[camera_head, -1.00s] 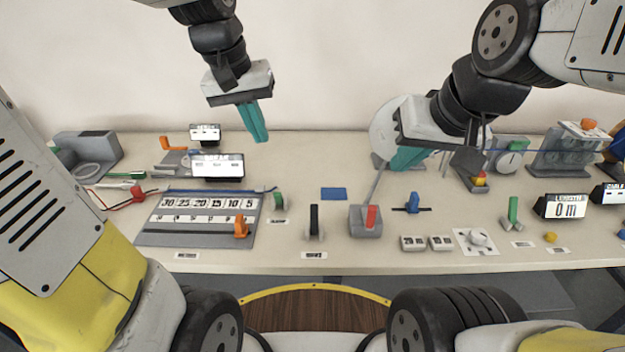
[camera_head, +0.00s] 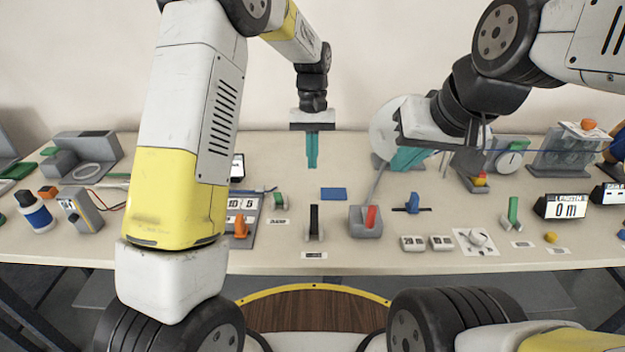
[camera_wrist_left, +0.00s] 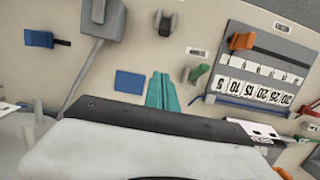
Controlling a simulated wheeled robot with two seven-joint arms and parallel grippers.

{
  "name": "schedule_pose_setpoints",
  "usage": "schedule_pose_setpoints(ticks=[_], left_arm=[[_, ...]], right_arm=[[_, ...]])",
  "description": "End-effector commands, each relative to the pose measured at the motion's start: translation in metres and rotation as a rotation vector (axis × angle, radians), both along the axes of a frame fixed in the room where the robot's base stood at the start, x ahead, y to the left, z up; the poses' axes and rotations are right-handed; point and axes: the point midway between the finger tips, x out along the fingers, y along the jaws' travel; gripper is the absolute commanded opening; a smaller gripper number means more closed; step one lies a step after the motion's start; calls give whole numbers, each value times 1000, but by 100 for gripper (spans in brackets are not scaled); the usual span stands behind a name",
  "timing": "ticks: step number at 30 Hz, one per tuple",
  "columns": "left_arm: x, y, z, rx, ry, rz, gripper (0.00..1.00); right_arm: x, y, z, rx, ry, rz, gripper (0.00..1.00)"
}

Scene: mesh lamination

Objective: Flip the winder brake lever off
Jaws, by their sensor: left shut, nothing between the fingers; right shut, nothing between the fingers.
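Several levers stand along the table: a green lever (camera_head: 279,201), a black lever (camera_head: 314,220), a red lever (camera_head: 371,217) on a grey box, a blue lever (camera_head: 412,202) and a second green lever (camera_head: 513,209). The labels are too small to tell which is the winder brake. My left gripper (camera_head: 312,166) is shut and empty, pointing down above the back of the table, behind the black lever. In the left wrist view its fingers (camera_wrist_left: 163,78) are together near the black lever (camera_wrist_left: 165,23) and green lever (camera_wrist_left: 196,73). My right gripper (camera_head: 403,164) is shut and empty before the white disc.
A blue pad (camera_head: 333,194) lies flat near my left gripper. A rod rises from the red lever's box (camera_head: 366,231) toward the white disc (camera_head: 388,124). White blocks (camera_head: 413,243), a knob (camera_head: 478,239) and a length display (camera_head: 560,206) stand right. My left arm hides much of the left side.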

Motion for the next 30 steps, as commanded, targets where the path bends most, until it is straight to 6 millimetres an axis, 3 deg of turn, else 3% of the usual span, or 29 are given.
schedule_pose_setpoints(ticks=[11, 17, 27, 30], left_arm=[[-1, 0, -4, 0, 1, 0, 0], [-7, 0, -32, 1, 5, 0, 0], [-21, 0, -102, 1, 4, 0, 0], [-35, 0, -88, -1, -2, -2, 0]], right_arm=[[0, 0, 0, 0, 0, 0, 0], [0, 0, 0, 0, 0, 0, 0], [0, 0, 0, 0, 0, 0, 0], [0, 0, 0, 0, 1, 0, 0]])
